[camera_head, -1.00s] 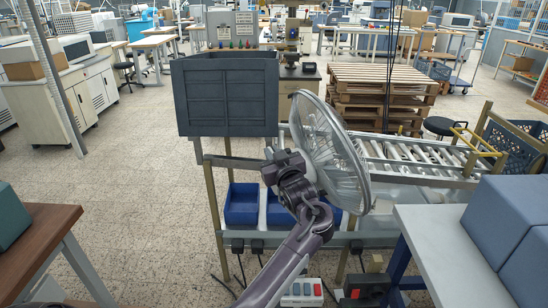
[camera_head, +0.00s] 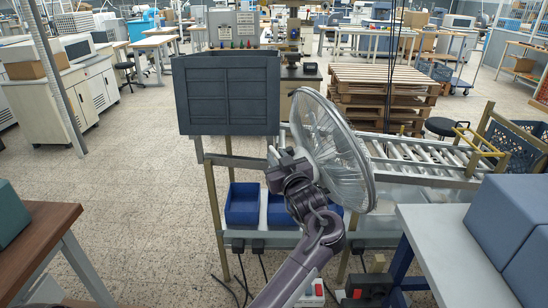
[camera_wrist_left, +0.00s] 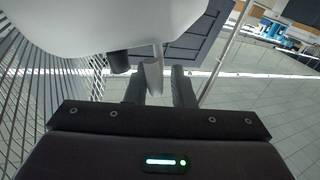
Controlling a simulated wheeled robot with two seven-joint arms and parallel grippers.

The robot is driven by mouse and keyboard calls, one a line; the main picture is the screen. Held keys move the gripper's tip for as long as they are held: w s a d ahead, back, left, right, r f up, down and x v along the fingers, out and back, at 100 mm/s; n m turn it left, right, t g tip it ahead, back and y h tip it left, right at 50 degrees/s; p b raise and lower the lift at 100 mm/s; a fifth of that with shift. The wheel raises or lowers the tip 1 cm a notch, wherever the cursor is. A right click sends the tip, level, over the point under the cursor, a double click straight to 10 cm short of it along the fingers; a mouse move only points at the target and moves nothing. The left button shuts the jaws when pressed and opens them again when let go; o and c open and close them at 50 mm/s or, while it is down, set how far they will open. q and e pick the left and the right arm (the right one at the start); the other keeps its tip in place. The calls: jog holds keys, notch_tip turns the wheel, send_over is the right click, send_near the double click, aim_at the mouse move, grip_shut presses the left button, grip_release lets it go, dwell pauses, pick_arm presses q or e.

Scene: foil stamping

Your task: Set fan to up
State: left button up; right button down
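The fan (camera_head: 345,160) stands at the middle of the head view, its round wire cage facing right. Its back is largely hidden by my left arm. My left gripper (camera_head: 281,163) is at the rear of the fan head. In the left wrist view the pale fan housing (camera_wrist_left: 120,25) fills the upper left, with the cage (camera_wrist_left: 45,80) along the left edge. The fingers of my left gripper (camera_wrist_left: 160,90) are apart, with a pale stem (camera_wrist_left: 152,76) between them. A gap shows beside the right finger; contact on the left is unclear. My right gripper is out of view.
A dark grey crate (camera_head: 228,95) stands just left of and behind the fan. Blue bins (camera_head: 242,204) sit on a lower shelf. A roller conveyor (camera_head: 430,155) runs right. A white table with blue-grey boxes (camera_head: 510,230) is at front right.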

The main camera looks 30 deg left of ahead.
pick_arm(q)
jog(key=b+v, duration=0.1)
jog(key=v, duration=0.3)
jog(key=shift+s+d+f, duration=0.15)
jog(key=shift+s, duration=0.05)
jog(key=shift+d, duration=0.1)
